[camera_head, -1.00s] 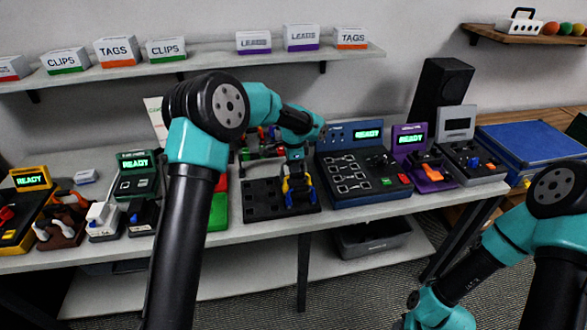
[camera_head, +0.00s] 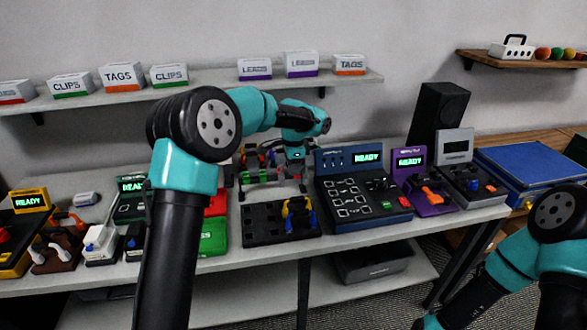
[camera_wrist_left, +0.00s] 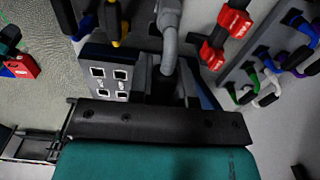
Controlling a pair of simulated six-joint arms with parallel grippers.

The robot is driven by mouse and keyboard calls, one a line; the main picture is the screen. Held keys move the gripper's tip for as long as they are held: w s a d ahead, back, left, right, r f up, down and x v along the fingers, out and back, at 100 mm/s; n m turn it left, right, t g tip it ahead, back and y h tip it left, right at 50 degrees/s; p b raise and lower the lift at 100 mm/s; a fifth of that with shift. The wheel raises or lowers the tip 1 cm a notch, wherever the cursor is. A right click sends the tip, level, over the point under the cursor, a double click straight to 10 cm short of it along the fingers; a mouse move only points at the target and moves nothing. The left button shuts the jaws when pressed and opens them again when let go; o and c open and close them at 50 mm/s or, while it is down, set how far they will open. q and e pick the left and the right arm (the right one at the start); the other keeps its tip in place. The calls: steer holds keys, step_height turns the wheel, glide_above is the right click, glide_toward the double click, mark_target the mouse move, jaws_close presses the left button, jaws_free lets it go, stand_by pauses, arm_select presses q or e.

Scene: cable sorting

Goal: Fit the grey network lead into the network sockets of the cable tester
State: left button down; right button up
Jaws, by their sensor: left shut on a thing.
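The cable tester (camera_head: 335,172) is a dark blue console with a lit READY display and a panel of square sockets, at right of centre in the head view. A similar panel with square sockets (camera_wrist_left: 110,75) lies just left of the jaws in the left wrist view. My left gripper (camera_head: 293,178) points down at the back of the table, left of the tester. It is shut on the grey network lead (camera_wrist_left: 169,42), which shows as a thick grey cable rising from the jaws. The lead's plugs are hidden. My right gripper is out of view; only the arm shows.
A black tray (camera_head: 258,238) holding a yellow and blue lead (camera_head: 298,217) lies in front of my left gripper. A rack of coloured leads (camera_head: 262,176) stands behind. A purple device (camera_head: 408,168) is close right of the tester. Green and red blocks (camera_head: 213,238) lie left.

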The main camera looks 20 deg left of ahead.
arm_select(q)
steer(key=shift+r, duration=1.5)
